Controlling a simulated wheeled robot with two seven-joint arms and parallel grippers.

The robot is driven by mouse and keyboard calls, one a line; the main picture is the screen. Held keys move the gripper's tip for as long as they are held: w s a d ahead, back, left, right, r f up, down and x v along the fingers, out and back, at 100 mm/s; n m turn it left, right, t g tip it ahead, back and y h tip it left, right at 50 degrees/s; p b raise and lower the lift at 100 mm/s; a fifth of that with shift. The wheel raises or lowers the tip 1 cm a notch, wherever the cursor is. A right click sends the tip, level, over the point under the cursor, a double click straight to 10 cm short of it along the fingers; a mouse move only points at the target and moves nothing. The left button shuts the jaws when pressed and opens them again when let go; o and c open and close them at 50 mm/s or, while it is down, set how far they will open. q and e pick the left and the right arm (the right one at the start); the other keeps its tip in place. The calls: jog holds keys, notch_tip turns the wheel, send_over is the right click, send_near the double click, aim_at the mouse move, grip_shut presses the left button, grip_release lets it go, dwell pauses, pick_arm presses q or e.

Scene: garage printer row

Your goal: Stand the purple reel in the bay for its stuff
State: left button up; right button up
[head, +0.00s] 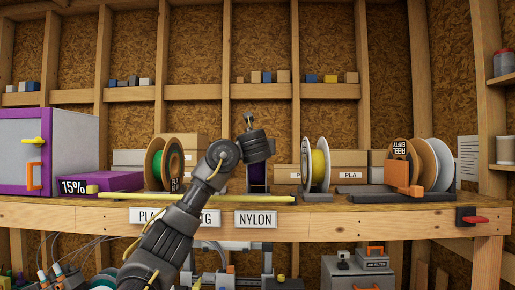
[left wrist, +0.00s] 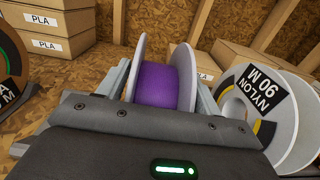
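The purple reel (left wrist: 160,86) has pale flanges and shows upright between the fingers of my left gripper (left wrist: 164,85) in the left wrist view. The fingers lie against its two outer flanges. In the head view a strip of the purple reel (head: 257,173) shows below my left gripper, above the bench's NYLON sign (head: 255,218). My forearm hides part of the sign to the left of it; a PLA sign (head: 147,215) is at far left. The reel's own label and its underside are hidden, so I cannot tell whether it touches the bench. My right gripper is not in view.
A green reel (head: 172,163) stands left and a yellow reel (head: 318,165) right of the purple one. A reel labelled NYLON 90 M (left wrist: 264,105) stands close at right. A yellow bar (head: 200,196) runs along the bench front. PLA boxes (left wrist: 50,44) stand behind.

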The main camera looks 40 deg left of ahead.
pick_arm(q)
jog(key=shift+r, duration=0.1)
jog(key=c, duration=1.1)
jog(key=shift+w+r, duration=0.2)
jog(key=shift+r, duration=0.4)
jog(key=shift+c, duration=0.2)
jog(key=shift+s+r, duration=0.15)
jog(key=shift+r, duration=0.95)
jog(key=shift+s+d+f+b, duration=0.2)
jog(key=shift+s+b, duration=0.1)
jog(key=shift+b, duration=0.25)
jog(key=b+v, duration=1.8)
jog(key=v, duration=0.1)
jog(key=shift+d+r, duration=0.15)
jog(key=shift+r, duration=0.05)
